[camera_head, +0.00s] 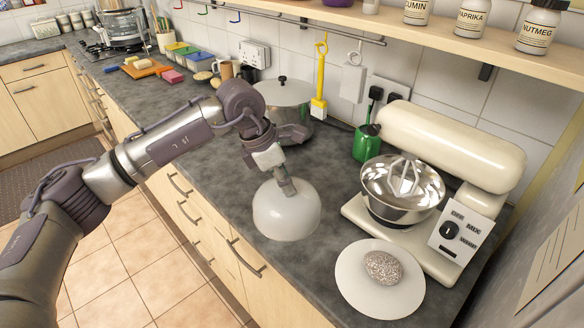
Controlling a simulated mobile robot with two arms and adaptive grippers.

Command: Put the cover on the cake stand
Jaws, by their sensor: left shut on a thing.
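The cover (287,212) is a pale, cloudy dome near the front edge of the counter. My left gripper (286,187) comes down from above and is shut on the top of the cover; the fingertips hide its knob. I cannot tell whether the cover's rim touches the counter or hangs just above it. The cake stand (353,279) is a round white plate to the right of and nearer than the cover, apart from it. A speckled, brownish round cake (382,267) sits uncovered on it. My right gripper is not in view.
A cream stand mixer (450,145) with a shiny steel bowl (399,207) stands right behind the cake stand. A large lidded pot (286,104) and a green can (367,144) stand farther back. The counter's front edge is close. Bare counter (325,195) lies between cover and mixer.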

